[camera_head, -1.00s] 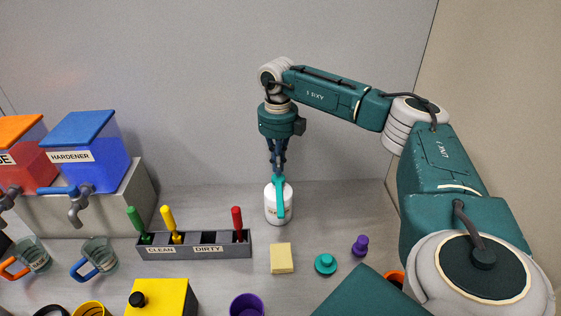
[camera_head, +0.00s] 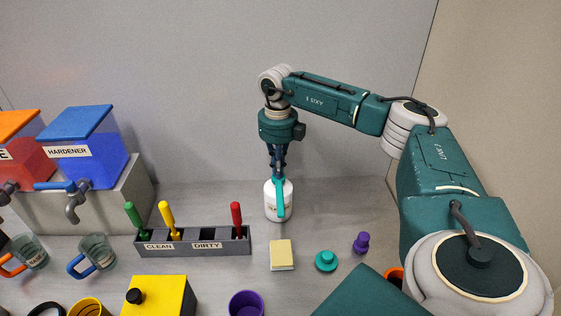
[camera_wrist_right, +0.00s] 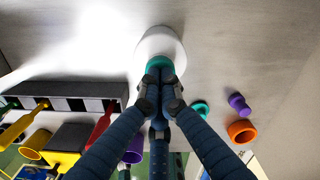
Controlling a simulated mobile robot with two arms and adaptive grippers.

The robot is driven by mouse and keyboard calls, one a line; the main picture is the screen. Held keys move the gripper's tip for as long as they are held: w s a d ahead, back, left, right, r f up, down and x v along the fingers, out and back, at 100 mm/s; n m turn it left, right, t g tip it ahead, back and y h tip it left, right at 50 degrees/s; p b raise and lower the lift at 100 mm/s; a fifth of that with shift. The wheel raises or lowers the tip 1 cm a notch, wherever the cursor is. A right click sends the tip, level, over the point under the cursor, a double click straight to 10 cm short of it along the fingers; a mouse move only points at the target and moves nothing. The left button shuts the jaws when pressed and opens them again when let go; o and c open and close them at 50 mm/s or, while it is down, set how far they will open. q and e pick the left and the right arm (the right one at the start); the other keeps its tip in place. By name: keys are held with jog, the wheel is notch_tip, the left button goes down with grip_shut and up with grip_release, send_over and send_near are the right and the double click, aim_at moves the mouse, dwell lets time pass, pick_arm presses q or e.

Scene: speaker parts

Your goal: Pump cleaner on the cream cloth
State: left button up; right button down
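A white cleaner bottle (camera_head: 271,203) with a teal pump top (camera_head: 281,197) stands upright near the back of the table. My right gripper (camera_head: 278,173) points straight down above it, its fingers together with the tips at the pump top. The right wrist view shows the fingertips (camera_wrist_right: 160,80) over the teal pump top (camera_wrist_right: 158,63), with the white bottle (camera_wrist_right: 160,43) around it. The cream cloth (camera_head: 282,253) lies folded on the table in front of the bottle. No liquid is visible on it. My left gripper is out of view.
A grey CLEAN/DIRTY rack (camera_head: 195,246) holding green, yellow and red tools stands left of the bottle. A teal piece (camera_head: 326,261) and a purple piece (camera_head: 361,243) lie right of the cloth. A yellow box (camera_head: 160,296) and purple cup (camera_head: 246,304) are in front.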

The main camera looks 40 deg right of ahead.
dwell(0.3)
jog(key=shift+r+p, duration=1.55)
jog(key=shift+r, duration=0.05)
jog(key=shift+r, duration=0.1)
notch_tip(320, 180, up, 6)
jog(key=p, duration=0.4)
jog(key=shift+p, duration=0.4)
